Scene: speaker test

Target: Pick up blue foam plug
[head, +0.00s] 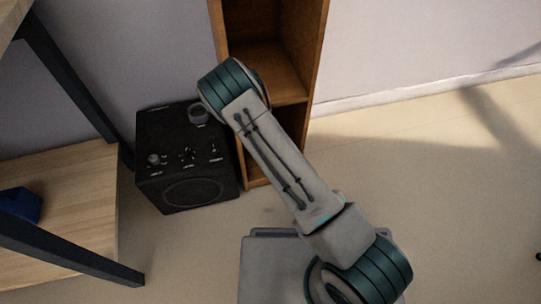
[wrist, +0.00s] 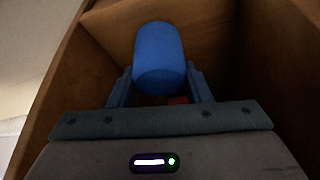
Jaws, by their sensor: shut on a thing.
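The blue foam plug (wrist: 158,55) is a rounded blue cylinder in the wrist view. It sits between the two blue fingers of my gripper (wrist: 160,82), which is shut on it. The plug sticks out past the fingertips, with brown wooden shelf walls around and behind it. In the head view my arm covers the gripper and the plug, so neither shows there.
A brown wooden shelf unit (head: 270,68) stands against the wall. A black speaker (head: 187,192) with knobs is on the floor beside it. A dark-legged table with a lower board (head: 70,190) is at left, holding a dark blue object (head: 20,206).

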